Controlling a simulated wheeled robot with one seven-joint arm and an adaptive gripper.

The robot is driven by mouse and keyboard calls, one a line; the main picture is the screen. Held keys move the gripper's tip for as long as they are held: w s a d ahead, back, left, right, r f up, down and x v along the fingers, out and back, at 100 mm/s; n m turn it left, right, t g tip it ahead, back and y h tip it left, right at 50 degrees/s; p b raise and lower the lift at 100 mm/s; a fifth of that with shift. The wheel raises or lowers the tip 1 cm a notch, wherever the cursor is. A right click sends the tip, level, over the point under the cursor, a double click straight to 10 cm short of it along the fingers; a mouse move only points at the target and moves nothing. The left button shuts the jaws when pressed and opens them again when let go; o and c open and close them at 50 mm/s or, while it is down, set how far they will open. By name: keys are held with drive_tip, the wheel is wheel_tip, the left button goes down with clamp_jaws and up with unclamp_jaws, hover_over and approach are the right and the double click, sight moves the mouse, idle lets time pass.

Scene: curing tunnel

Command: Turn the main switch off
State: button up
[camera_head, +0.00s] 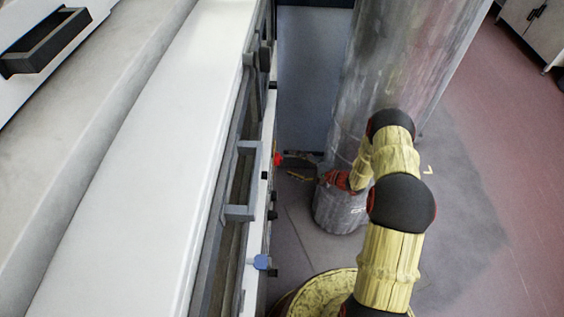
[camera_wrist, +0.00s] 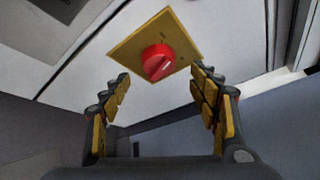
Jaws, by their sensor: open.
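The main switch is a red rotary knob (camera_wrist: 157,62) on a yellow square plate (camera_wrist: 182,42), fixed to a pale panel. In the wrist view it lies ahead of my gripper (camera_wrist: 160,92), between and beyond the two fingertips. The fingers are open and apart, with nothing between them, and do not appear to touch the knob. The knob has a pale pointer line that slants in the picture. In the head view the red knob (camera_head: 278,159) shows small on the side of the long machine, and my gripper (camera_head: 300,167) is just right of it.
A long white machine (camera_head: 150,140) fills the left, with grey handles (camera_head: 240,212) along its side. A blue knob (camera_head: 262,262) sticks out nearer on that side. A big metal cylinder (camera_head: 400,60) stands behind my arm. Open floor (camera_head: 500,190) lies to the right.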

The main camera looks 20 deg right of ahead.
sight(278, 159)
drive_tip(key=b+x, duration=0.1)
drive_tip(key=x, duration=0.4)
drive_tip(key=shift+w+a, duration=0.2)
drive_tip(key=shift+w, duration=0.05)
drive_tip(key=shift+c, duration=1.4)
drive_tip(key=c, duration=0.8)
drive_tip(key=shift+b, duration=0.3)
drive_tip(key=shift+c, duration=0.5)
